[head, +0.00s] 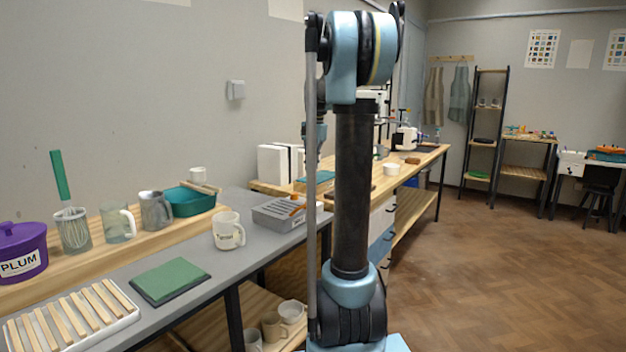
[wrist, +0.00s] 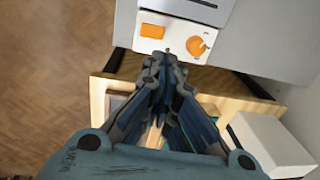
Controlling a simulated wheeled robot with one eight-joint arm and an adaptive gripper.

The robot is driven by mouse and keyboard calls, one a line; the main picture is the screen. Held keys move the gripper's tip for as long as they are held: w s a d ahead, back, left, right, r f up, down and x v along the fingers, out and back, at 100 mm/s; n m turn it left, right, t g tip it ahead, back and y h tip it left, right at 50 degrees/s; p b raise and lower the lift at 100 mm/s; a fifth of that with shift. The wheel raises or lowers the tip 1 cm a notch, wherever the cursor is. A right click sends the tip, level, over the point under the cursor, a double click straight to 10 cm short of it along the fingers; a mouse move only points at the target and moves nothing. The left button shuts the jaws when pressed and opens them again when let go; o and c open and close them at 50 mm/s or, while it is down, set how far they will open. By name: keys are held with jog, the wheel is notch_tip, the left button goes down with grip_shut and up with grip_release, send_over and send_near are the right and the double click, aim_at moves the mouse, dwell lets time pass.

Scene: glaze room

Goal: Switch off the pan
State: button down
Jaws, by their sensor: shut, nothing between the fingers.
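In the wrist view, a white control panel (wrist: 170,39) sits at the top on the front of a grey-and-white appliance. It has an orange square switch (wrist: 152,31) on the left and a round orange knob (wrist: 198,46) on the right. My gripper (wrist: 165,68) is shut and empty, with its fingertips just below the panel in the picture. I cannot tell whether they touch it. No pan is clearly seen, and the switch's on or off state cannot be told.
A wooden stand (wrist: 100,95) lies below the appliance, with a white box (wrist: 270,145) at lower right. Open floor (head: 500,270) lies to the right.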

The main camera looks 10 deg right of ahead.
jog(key=shift+r, duration=1.05)
jog(key=s+a+f+n, duration=0.1)
jog(key=s+f+n, duration=0.2)
jog(key=s+f, duration=0.5)
jog(key=s+a+f+n+t, duration=0.1)
jog(key=s+f+n, duration=0.2)
jog(key=s+f, duration=0.6)
jog(key=s+a+f+n, duration=0.2)
jog(key=s+f, duration=0.6)
jog(key=s, duration=1.3)
jog(key=shift+f+n+t+h, duration=0.25)
jog(key=shift+n+t+h, duration=0.05)
jog(key=shift+n, duration=0.6)
